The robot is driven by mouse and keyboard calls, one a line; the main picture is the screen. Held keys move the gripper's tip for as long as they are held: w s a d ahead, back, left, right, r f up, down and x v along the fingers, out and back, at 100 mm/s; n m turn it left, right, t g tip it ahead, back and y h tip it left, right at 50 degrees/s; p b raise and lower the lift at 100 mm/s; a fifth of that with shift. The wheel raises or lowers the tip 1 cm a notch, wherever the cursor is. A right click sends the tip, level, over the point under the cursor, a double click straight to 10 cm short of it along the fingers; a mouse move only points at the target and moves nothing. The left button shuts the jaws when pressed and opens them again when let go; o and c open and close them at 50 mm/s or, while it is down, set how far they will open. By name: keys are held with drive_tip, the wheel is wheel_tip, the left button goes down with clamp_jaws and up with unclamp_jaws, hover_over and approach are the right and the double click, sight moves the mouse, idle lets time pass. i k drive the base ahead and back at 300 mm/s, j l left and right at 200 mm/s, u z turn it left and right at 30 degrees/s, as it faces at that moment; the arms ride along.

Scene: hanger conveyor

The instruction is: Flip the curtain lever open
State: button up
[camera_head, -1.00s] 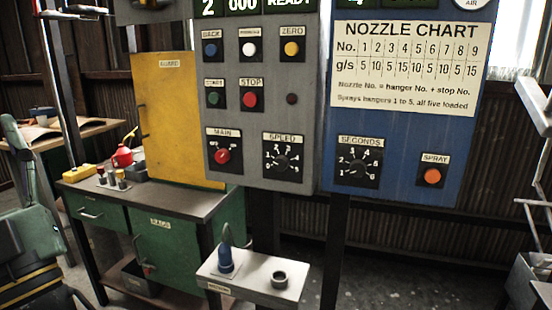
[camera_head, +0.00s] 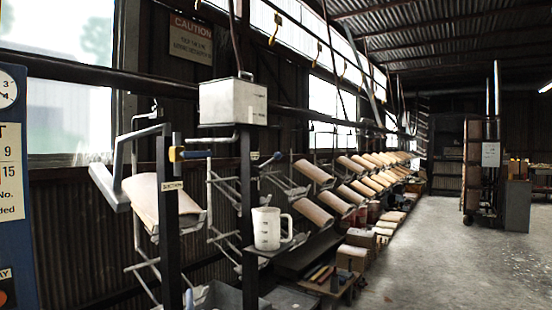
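No lever in view carries a readable "curtain" label, so I cannot tell which is the curtain lever. A dark blue and yellow handle (camera_head: 190,155) sticks out sideways from a dark upright post (camera_head: 168,230) at centre left. The small label (camera_head: 172,185) on that post is too blurred to read surely. A second blue handle (camera_head: 268,161) tilts up to the right, by another post under a pale box-like tank (camera_head: 233,101). My gripper is not in view, so its state is hidden.
A white measuring jug (camera_head: 268,228) stands on a small shelf beside the second post. Pale curved pieces (camera_head: 157,198) hang on wire racks, continuing along the wall. The blue panel edge (camera_head: 17,190) is at far left. The concrete floor (camera_head: 450,265) at right is open.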

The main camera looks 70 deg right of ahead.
sight(278, 155)
drive_tip(key=z, duration=2.15)
drive_tip(key=i+l+u, duration=0.15)
drive_tip(key=l, duration=0.25)
drive_tip(key=i+l+u, duration=0.15)
drive_tip(key=l, duration=0.2)
drive_tip(key=l+u, duration=0.15)
drive_tip(key=l, duration=0.25)
drive_tip(key=i, duration=0.5)
